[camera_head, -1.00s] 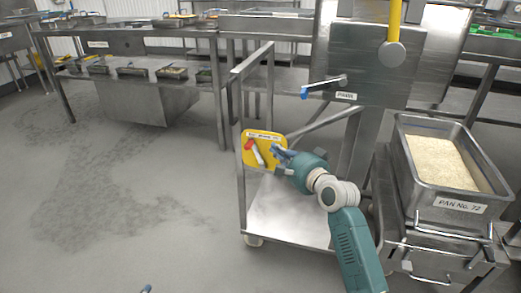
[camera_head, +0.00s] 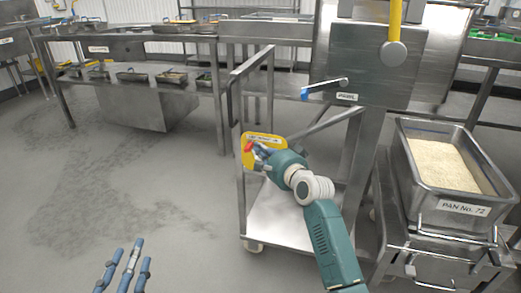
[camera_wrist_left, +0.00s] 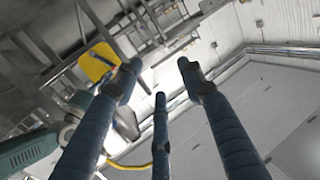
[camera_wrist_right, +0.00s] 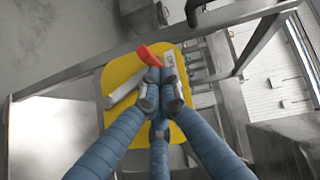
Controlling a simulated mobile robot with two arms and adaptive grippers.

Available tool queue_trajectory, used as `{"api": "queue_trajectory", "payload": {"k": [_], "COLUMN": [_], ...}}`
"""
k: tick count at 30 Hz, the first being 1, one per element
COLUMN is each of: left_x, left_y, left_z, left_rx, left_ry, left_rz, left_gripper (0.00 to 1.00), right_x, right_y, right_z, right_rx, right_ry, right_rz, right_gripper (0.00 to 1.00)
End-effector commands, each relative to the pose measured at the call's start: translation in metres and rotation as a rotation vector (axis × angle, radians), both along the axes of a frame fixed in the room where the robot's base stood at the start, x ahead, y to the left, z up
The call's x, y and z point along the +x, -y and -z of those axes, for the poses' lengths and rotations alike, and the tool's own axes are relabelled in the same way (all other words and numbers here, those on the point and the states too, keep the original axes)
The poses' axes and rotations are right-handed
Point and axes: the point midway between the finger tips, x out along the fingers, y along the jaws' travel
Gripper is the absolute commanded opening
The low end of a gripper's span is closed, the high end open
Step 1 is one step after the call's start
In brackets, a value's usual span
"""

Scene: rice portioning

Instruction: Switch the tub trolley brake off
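The yellow brake plate (camera_head: 250,158) sits on the steel trolley's frame (camera_head: 241,190). It also shows in the right wrist view (camera_wrist_right: 115,70), with a red-tipped lever (camera_wrist_right: 147,54) in front of it. My right gripper (camera_head: 262,155) is at the plate. In the right wrist view its fingers (camera_wrist_right: 161,90) are drawn together just beside the red tip and cover part of the lever, so whether they grip or only touch it is hidden. My left gripper (camera_head: 128,262) is low at the bottom left, its fingers spread and empty in the left wrist view (camera_wrist_left: 158,75).
A blue-handled lever (camera_head: 318,88) sticks out above the trolley. A rice pan labelled PAN No. 72 (camera_head: 465,208) stands at the right. A steel table (camera_head: 140,82) with small trays is at the back left. The floor (camera_head: 150,190) at left is clear.

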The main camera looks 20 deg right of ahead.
Motion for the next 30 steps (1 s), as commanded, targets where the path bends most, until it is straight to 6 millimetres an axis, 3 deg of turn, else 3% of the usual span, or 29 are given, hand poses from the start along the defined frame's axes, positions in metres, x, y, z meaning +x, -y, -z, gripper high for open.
{"api": "queue_trajectory", "payload": {"k": [5,14,21,30], "left_x": [0.000,-0.024,-0.067,-0.138], "left_y": [0.000,-0.017,-0.035,-0.059], "left_z": [0.002,0.073,0.128,0.177], "left_rx": [0.004,0.083,0.149,0.221], "left_ry": [-0.016,-0.336,-0.620,-0.961], "left_rz": [-0.001,-0.022,-0.043,-0.065], "left_gripper": [0.40,0.40,0.40,0.40], "right_x": [0.000,0.003,0.005,0.008], "right_y": [0.000,-0.003,-0.006,-0.010], "right_z": [-0.001,-0.003,-0.002,-0.003], "right_rx": [-0.001,-0.030,-0.054,-0.092], "right_ry": [-0.002,-0.021,-0.038,-0.063], "right_rz": [0.000,0.001,0.001,0.000], "right_gripper": [0.00,0.00,0.00,0.00]}}
